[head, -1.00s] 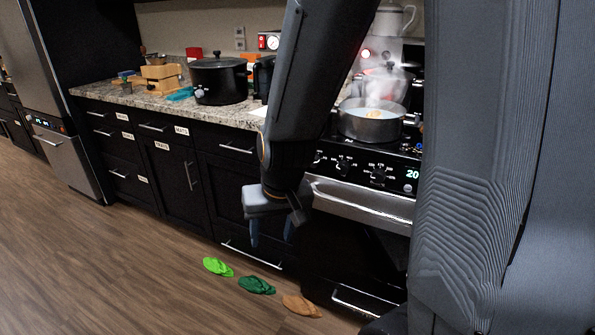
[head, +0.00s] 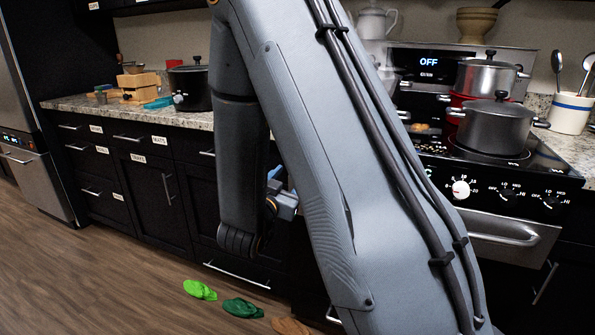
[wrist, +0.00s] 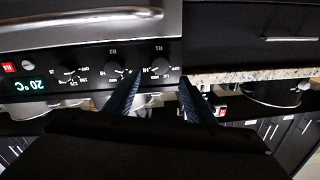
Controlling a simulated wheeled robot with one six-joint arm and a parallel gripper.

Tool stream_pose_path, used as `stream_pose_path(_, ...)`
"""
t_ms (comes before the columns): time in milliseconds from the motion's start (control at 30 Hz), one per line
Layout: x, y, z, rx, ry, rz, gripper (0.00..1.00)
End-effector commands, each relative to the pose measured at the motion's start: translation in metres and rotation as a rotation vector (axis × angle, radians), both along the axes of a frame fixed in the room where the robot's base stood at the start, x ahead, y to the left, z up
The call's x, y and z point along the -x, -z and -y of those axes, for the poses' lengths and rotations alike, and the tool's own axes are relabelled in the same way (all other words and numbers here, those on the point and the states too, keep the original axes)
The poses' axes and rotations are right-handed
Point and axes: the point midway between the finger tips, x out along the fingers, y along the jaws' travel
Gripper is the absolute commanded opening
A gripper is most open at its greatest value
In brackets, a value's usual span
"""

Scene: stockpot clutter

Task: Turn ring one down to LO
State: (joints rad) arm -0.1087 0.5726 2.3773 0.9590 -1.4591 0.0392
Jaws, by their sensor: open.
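The black control panel of the stove shows upside down in the wrist view. A dark knob (wrist: 161,67), with a label that seems to read R1, sits between and beyond my fingertips. A second dark knob (wrist: 113,73) is to its left. The pointer settings are too small to read. My gripper (wrist: 158,84) is open and empty, its two blue fingers pointing at the panel. In the head view my gripper (head: 280,185) is mostly hidden behind my arm, which also covers the stove's left knobs.
A green 20 °C display (wrist: 30,86) and oven handle (wrist: 80,20) show in the wrist view. Pots (head: 493,128) stand on the stove, with a utensil crock (head: 570,113) to the right. Green and brown cloth-like items (head: 243,308) lie on the floor.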

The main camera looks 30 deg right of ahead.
Motion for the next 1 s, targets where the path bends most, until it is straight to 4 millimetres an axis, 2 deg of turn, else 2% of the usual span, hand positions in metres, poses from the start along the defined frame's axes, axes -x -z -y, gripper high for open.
stream_pose_path(433,-0.041,-0.001,0.047,0.001,0.002,0.002,0.5)
stream_pose_path(600,-0.048,-0.001,0.055,0.001,0.0,0.001,0.5)
stream_pose_path(867,-0.049,-0.001,0.056,0.001,-0.001,0.001,0.5)
stream_pose_path(1000,-0.049,-0.001,0.055,0.0,-0.001,0.0,0.29)
